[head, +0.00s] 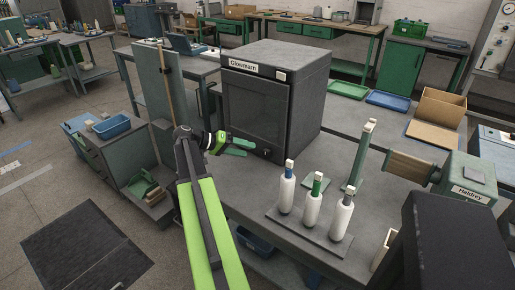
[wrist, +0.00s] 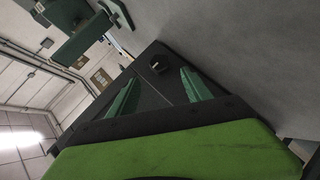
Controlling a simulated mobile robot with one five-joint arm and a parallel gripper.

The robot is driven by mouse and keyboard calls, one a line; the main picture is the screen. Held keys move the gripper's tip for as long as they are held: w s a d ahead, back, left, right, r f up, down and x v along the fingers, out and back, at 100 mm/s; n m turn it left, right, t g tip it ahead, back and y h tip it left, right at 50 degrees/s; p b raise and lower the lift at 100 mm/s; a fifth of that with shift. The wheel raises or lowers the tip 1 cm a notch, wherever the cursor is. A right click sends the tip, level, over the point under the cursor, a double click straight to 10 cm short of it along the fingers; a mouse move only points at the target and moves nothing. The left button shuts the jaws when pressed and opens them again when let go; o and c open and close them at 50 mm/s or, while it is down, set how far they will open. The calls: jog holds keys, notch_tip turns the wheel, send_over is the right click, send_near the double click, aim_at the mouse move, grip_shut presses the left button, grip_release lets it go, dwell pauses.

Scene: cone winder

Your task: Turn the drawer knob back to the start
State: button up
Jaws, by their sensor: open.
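A dark grey cabinet labelled Glowmarn (head: 290,75) stands on the grey bench, with a dark front panel. A small dark knob (head: 266,152) sits low on the right of its front. In the wrist view the knob (wrist: 158,64) shows with a pale mark, beyond and between my two green fingers. My gripper (head: 244,148) is open just left of the knob in the head view. In the wrist view the fingers of my gripper (wrist: 160,78) are apart with nothing between them; the knob looks a short way past the tips. I cannot tell the knob's exact turn angle.
Several white bottles (head: 312,210) stand on a grey board right of my arm. A green post (head: 358,155) and a machine labelled Haldrey (head: 470,180) are farther right. A tall green panel (head: 155,90) stands left. Bare bench lies right of the knob.

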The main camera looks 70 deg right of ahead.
jog(key=p+v, duration=0.2)
jog(key=v, duration=0.7)
jog(key=shift+p, duration=0.4)
jog(key=w+a+n+t+h+p, duration=0.1)
jog(key=w+a+n+t+p, duration=0.15)
jog(key=w+a, duration=0.8)
jog(key=w+a+n+t+h+p, duration=0.1)
jog(key=w+a+n+t+p, duration=0.15)
jog(key=w+a, duration=0.75)
jog(key=a+f+n+t+y, duration=0.2)
jog(key=a+n+y, duration=0.1)
jog(key=a, duration=0.9)
jog(key=s+a+f+n+t+y+p, duration=0.1)
jog(key=a+f+n+y, duration=0.2)
jog(key=a, duration=1)
jog(key=s+a+f+n+t+y, duration=0.1)
jog(key=a+n, duration=0.4)
jog(key=a, duration=0.8)
jog(key=f+t+y, duration=0.1)
jog(key=y, duration=0.1)
jog(key=shift+s+f+t+y, duration=0.2)
jog(key=shift+t+y, duration=0.1)
